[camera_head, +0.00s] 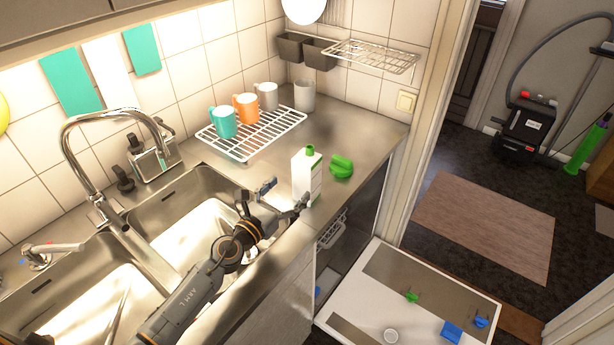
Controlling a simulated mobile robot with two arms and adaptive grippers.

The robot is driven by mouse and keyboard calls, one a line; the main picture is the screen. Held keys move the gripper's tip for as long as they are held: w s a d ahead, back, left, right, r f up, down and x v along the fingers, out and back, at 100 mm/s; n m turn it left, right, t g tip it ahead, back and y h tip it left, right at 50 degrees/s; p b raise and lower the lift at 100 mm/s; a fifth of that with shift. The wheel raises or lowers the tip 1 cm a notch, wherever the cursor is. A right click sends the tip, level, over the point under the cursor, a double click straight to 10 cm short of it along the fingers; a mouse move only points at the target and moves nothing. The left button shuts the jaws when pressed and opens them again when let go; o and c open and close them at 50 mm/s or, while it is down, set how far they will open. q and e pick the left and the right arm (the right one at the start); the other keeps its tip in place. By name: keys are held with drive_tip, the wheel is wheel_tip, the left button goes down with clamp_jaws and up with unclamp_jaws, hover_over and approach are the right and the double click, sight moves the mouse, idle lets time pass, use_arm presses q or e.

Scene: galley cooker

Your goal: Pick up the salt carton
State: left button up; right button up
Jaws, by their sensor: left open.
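The salt carton, a white box with a green cap (307,176), stands upright on the steel counter near its front edge. My left gripper (286,194) reaches in from the lower left over the sink's edge and is open. One finger is to the left of the carton. The other finger overlaps the carton's lower front in the picture, and I cannot tell whether it touches. Nothing is between the fingers. My right gripper is not in view.
A green object (341,166) lies just right of the carton. Behind it, a white wire rack (243,153) holds mugs, including a teal mug (223,121) and an orange mug (245,108). The double sink (190,215) and its faucet (88,175) are to the left.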

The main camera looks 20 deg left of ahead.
sight(300, 178)
use_arm(q)
drive_tip(key=x, duration=0.3)
drive_tip(key=shift+a+f, duration=0.1)
drive_tip(key=shift+f, duration=0.05)
drive_tip(key=shift+w, duration=0.25)
drive_tip(key=shift+w+d+r, duration=0.25)
drive_tip(key=shift+w+d, duration=0.1)
drive_tip(key=shift+w, duration=0.3)
drive_tip(key=x, duration=0.3)
drive_tip(key=shift+w+d+f, duration=0.15)
drive_tip(key=shift+w, duration=0.2)
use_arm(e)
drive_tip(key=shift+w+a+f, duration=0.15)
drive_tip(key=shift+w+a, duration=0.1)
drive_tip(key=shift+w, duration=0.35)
